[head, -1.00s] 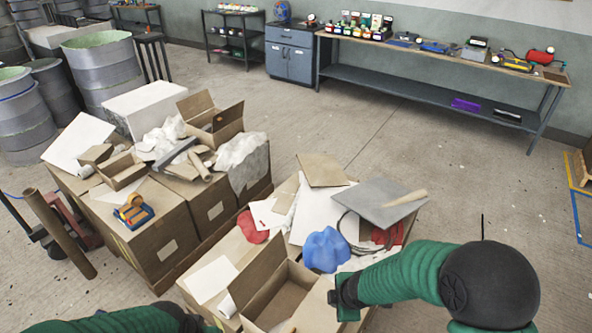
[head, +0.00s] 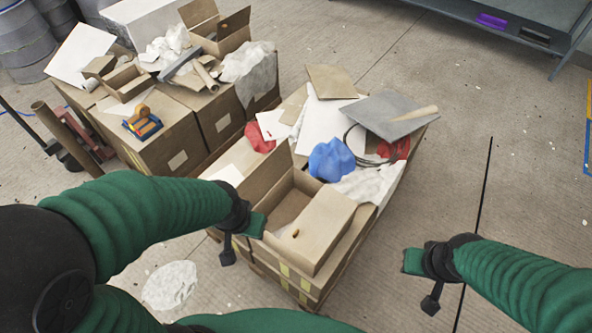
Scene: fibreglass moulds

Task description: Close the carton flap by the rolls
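An open carton (head: 284,208) stands on the near pallet stack in front of me. Its left flap (head: 263,176) stands up, while a tan panel (head: 325,226) covers its right part. A small brown round thing shows at that panel's near edge. My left gripper (head: 243,238) is at the carton's near left corner; I cannot tell whether it touches. My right gripper (head: 420,278) is off to the right, clear of the carton. The finger gap of neither gripper shows clearly. A tan roll (head: 414,113) lies on a grey sheet; another roll (head: 207,76) is on the far stack.
A blue bag (head: 331,160), a red bag (head: 259,138) and white sheets lie behind the carton. The far stack holds another open carton (head: 217,32) and an orange-and-blue tool (head: 142,123). A brown tube (head: 66,137) leans at left. Floor at right is clear.

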